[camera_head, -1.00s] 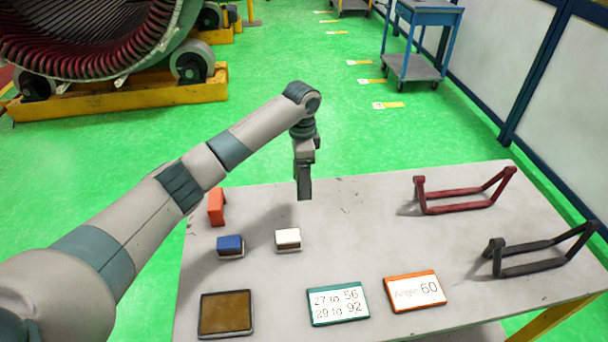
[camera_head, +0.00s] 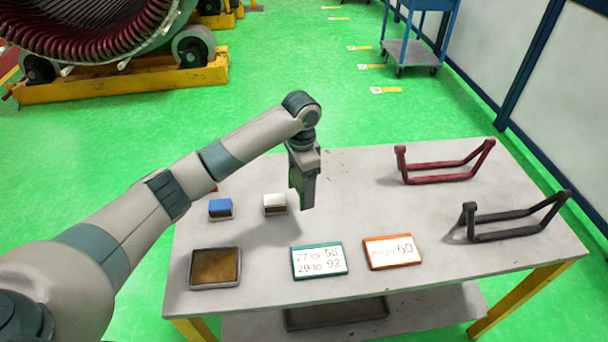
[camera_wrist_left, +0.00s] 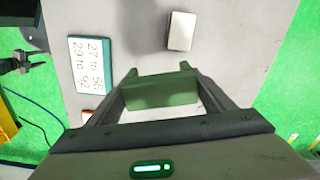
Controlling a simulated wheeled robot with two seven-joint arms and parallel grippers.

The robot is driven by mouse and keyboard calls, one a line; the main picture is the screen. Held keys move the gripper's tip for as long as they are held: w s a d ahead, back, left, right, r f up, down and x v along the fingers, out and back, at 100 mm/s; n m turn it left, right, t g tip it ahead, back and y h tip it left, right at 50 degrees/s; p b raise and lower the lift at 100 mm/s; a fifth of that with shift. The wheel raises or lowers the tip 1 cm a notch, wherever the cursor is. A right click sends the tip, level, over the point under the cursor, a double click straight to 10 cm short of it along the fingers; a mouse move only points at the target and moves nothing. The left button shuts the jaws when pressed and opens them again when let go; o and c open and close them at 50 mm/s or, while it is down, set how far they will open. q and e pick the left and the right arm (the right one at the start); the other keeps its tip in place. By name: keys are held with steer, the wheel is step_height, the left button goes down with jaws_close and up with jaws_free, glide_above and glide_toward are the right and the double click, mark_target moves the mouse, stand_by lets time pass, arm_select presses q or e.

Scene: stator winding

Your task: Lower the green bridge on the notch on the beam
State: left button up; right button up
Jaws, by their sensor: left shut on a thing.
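My left gripper (camera_head: 303,192) hangs over the table, just right of the white block, pointing down. It is shut on the green bridge (camera_wrist_left: 162,92), which sits between the two fingers in the left wrist view. The bridge is a green piece with a short raised end at each side. No notched beam can be identified in either view. A dark part (camera_wrist_left: 18,62) at the left edge of the wrist view may be my right gripper; its jaws are not clear.
The grey table (camera_head: 350,185) holds a white block (camera_head: 275,204), a blue block (camera_head: 221,208), a brown-filled tray (camera_head: 215,267), two cards (camera_head: 319,260), and a red (camera_head: 445,165) and a black frame (camera_head: 515,218). A large stator (camera_head: 90,35) on a yellow base stands at back left.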

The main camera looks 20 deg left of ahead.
arm_select(q)
steer(key=s+f+n, duration=0.1)
steer(key=s+n, duration=0.1)
steer(key=s, duration=0.4)
steer(key=s+f+n, duration=0.1)
steer(key=s+n, duration=0.1)
steer(key=s, duration=0.4)
steer(key=s+d+f+n, duration=0.1)
steer(key=s+n, duration=0.2)
steer(key=s, duration=0.2)
steer(key=shift+s+f, duration=0.2)
steer(key=shift+s, duration=0.2)
steer(key=s+b, duration=0.1)
steer(key=s, duration=0.1)
steer(key=s+f+n, duration=0.1)
steer(key=s+f+n+b, duration=0.1)
steer(key=s, duration=0.1)
steer(key=shift+s+f+b, duration=0.15)
steer(key=shift+s+b, duration=0.15)
steer(key=shift+s, duration=0.05)
steer(key=shift+s+f+n, duration=0.15)
steer(key=shift+s+n, duration=0.15)
arm_select(e)
steer(key=f, duration=0.3)
steer(key=shift+s+d, duration=0.1)
steer(key=shift+d, duration=0.25)
